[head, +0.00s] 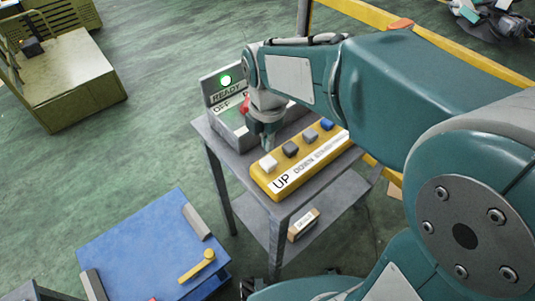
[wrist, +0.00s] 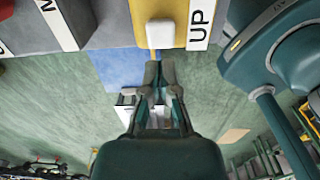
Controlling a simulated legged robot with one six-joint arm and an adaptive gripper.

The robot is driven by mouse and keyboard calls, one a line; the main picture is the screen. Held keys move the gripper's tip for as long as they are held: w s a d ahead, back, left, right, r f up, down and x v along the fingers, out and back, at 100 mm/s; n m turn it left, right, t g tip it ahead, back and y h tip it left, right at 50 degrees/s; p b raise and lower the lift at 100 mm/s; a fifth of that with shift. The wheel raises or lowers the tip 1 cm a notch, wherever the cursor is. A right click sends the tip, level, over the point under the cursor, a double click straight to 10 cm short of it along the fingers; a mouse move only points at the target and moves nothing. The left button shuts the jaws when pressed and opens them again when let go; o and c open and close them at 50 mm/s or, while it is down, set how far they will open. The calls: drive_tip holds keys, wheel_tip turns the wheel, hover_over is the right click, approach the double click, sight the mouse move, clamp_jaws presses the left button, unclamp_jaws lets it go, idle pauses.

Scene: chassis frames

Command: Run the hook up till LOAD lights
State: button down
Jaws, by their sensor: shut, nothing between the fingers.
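The yellow pendant box (head: 300,165) lies on a grey table. It bears a row of buttons: a white one (head: 268,162) by the UP label (head: 281,183), a dark grey one (head: 290,148), a grey one and a blue one (head: 326,124). The white button (wrist: 160,33) and UP label (wrist: 202,22) also show in the wrist view. My gripper (head: 267,146) is shut and empty, close to the white button; in the wrist view the fingertips (wrist: 159,66) appear apart from it. A green lamp (head: 226,80) glows above READY on the grey box (head: 232,125). I see neither a LOAD lamp nor a hook.
My arm covers part of the grey box and its red part (head: 245,104). A small labelled block (head: 303,225) lies on the table's lower shelf (head: 325,230). A blue platform (head: 140,245) with a yellow lever (head: 197,266) stands at lower left. Green floor lies between.

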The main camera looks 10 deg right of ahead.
sight(267, 161)
wheel_tip(267, 161, down, 5)
idle(0.3)
drive_tip(key=shift+f, duration=0.1)
